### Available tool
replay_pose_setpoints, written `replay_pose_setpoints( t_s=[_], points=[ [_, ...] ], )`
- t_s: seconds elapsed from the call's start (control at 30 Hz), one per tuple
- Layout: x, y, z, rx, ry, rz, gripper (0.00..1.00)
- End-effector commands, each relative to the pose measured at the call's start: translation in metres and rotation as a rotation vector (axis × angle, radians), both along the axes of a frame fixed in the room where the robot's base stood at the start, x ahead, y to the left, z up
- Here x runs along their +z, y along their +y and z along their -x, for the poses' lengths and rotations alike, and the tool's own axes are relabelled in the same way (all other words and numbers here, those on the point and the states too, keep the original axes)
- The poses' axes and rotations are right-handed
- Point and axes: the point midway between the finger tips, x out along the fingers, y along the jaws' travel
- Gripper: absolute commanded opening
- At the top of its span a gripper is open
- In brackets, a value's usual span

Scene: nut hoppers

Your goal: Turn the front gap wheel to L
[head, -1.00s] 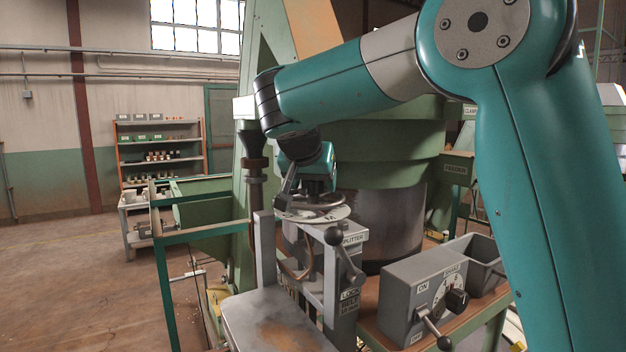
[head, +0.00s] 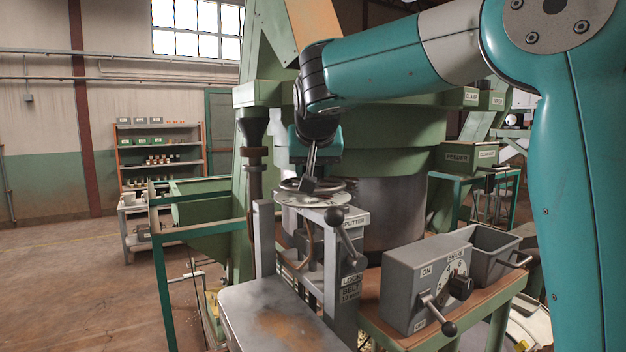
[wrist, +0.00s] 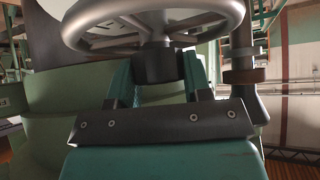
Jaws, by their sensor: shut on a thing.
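The front gap wheel (head: 345,187) is a grey metal handwheel lying flat above a pale round plate (head: 300,201) on top of the splitter. My gripper (head: 310,184) reaches down to it from above. In the wrist view, the wheel's spoked rim (wrist: 222,14) fills the top, and my gripper's two teal fingers (wrist: 158,75) are shut on its dark central part (wrist: 160,62). The wheel's pointer and any L mark on the plate are hidden or too small to read.
A black-ball lever (head: 350,240) sticks out on the splitter's front. A bare metal tray (head: 255,315) lies in front.

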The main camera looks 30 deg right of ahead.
Motion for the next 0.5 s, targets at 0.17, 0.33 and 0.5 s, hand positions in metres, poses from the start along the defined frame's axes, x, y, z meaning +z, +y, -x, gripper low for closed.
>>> replay_pose_setpoints(
  t_s=[0.17, 0.33, 0.5],
  points=[
    [-0.0038, -0.0031, 0.0006, 0.163, -0.004, 0.000, 0.22],
    [-0.0017, -0.0041, 0.0006, 0.322, -0.003, 0.002, 0.22],
    [0.0004, -0.0045, 0.0002, 0.482, -0.002, 0.001, 0.22]
  ],
)
